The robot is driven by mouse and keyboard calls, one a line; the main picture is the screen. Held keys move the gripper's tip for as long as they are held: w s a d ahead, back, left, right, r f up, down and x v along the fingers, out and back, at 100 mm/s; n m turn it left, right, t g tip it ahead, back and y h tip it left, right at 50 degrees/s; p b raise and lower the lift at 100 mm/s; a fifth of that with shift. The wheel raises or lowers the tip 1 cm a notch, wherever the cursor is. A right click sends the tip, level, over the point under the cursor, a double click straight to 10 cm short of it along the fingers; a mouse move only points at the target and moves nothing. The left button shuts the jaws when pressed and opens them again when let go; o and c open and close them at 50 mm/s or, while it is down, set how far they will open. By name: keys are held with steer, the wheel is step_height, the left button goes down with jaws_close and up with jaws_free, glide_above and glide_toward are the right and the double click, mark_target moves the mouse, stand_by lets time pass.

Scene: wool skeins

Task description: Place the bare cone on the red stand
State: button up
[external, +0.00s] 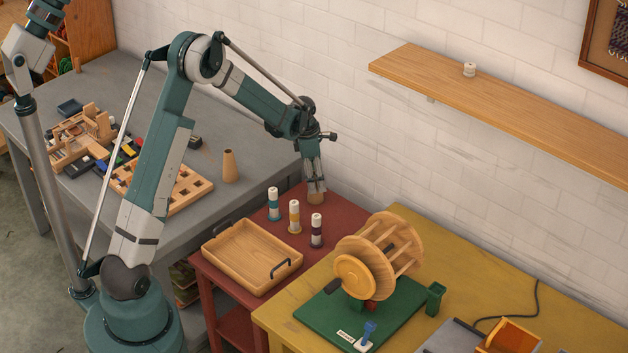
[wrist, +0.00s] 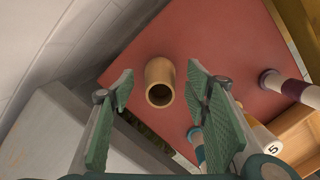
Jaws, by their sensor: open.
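A tan bare cone (wrist: 160,76) with an open top stands on the red stand (wrist: 215,45). It sits near the stand's back corner by the wall. In the external view this cone (external: 316,199) shows only partly below my fingers, above the bare red top (external: 345,213). My gripper (external: 315,185) is pointing down over it. In the wrist view my gripper (wrist: 158,87) is open, with one finger on each side of the cone and gaps visible. Another tan cone (external: 230,166) stands upright on the grey bench at the left.
Three banded spools (external: 294,217) stand on the red stand in front of my gripper, beside a wooden tray (external: 252,257). A wooden winder (external: 378,258) is on the yellow table at the right. The wall is close behind. A pegboard (external: 165,187) lies on the grey bench.

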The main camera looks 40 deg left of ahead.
steer(key=r, duration=0.2)
steer(key=r+p, duration=0.1)
steer(key=r, duration=0.2)
steer(key=s+a+r, duration=0.1)
steer(key=r, duration=0.2)
steer(key=shift+r, duration=0.2)
stand_by(0.3)
steer(key=shift+s+d+r, duration=0.2)
steer(key=shift+r, duration=0.25)
steer(key=s+d+r+m+t, duration=0.1)
steer(key=s+d+r+m, duration=0.25)
steer(key=s+r, duration=0.35)
steer(key=s+d+r+m+t+y, duration=0.1)
steer(key=s+d+r+m, duration=0.1)
steer(key=s+r+m, duration=0.4)
steer(key=s+d+r+m+t, duration=0.15)
steer(key=s+r+m, duration=0.25)
steer(key=s+r, duration=0.4)
steer(key=s+d+m+t, duration=0.2)
steer(key=s+d+m, duration=0.2)
steer(key=s+m, duration=0.9)
steer(key=s, duration=1)
steer(key=shift+d, duration=0.2)
